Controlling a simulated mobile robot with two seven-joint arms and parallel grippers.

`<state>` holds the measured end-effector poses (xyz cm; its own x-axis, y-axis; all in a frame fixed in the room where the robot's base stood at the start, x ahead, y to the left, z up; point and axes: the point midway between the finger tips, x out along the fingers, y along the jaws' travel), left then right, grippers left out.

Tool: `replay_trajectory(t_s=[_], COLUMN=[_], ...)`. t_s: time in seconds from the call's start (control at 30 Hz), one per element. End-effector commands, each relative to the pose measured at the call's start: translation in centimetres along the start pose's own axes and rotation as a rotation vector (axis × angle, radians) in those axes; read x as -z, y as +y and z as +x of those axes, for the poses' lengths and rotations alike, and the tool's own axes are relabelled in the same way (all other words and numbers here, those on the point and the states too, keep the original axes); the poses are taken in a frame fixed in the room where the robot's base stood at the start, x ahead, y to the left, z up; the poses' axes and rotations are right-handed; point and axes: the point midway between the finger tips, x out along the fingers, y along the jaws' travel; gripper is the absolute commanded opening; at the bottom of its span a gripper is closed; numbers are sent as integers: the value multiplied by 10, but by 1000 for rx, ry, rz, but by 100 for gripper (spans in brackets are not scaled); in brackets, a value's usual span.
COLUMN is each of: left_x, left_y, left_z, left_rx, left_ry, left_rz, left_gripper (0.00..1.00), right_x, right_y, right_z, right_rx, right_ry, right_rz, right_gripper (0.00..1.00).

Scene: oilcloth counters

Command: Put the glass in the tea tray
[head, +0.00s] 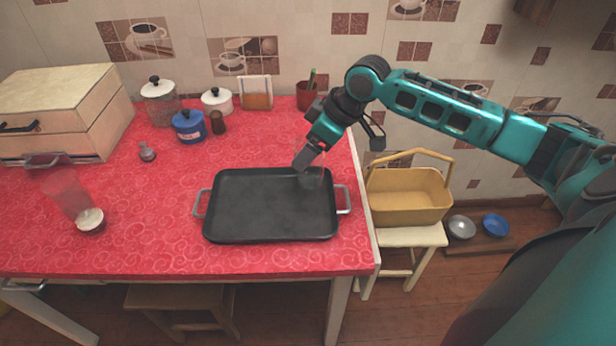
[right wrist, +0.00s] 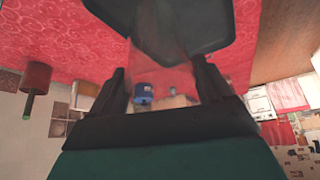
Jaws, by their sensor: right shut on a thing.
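My right gripper (head: 308,158) points down over the far right corner of the dark tea tray (head: 270,212), which has a metal handle at each end. It is shut on a clear glass (head: 313,178), faint against the tray. The glass is over the tray's inside; I cannot tell whether its bottom touches the tray. In the right wrist view the see-through glass (right wrist: 160,55) is between the two fingers, with part of the dark tray (right wrist: 185,25) behind it. My left gripper is not in view.
Canisters, including a blue one (head: 189,126), a napkin holder (head: 256,92) and a plant pot (head: 307,95) line the back. A yellow basket (head: 408,196) stands on a stool at the right.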

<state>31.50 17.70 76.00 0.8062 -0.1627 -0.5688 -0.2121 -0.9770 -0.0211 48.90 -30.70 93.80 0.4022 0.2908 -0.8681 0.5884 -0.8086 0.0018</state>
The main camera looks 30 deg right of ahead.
Motion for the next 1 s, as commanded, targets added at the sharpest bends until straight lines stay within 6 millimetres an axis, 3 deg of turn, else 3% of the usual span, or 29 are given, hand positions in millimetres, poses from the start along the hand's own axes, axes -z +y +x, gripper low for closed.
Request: replay_trajectory(t_s=[0.1,0.37,0.6,0.97,1.0], left_x=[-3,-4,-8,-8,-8], left_y=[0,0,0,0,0], left_z=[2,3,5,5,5], left_rx=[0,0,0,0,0], left_ry=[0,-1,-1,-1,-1], left_rz=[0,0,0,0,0], left_gripper=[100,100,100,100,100], right_x=[-12,-22,-38,-40,-42], right_y=[0,0,0,0,0], right_z=[21,39,68,72,73], right_rx=[0,0,0,-1,-1], right_ry=[0,2,2,2,0], right_rz=[2,2,2,1,1], right_gripper=[21,21,21,21,80])
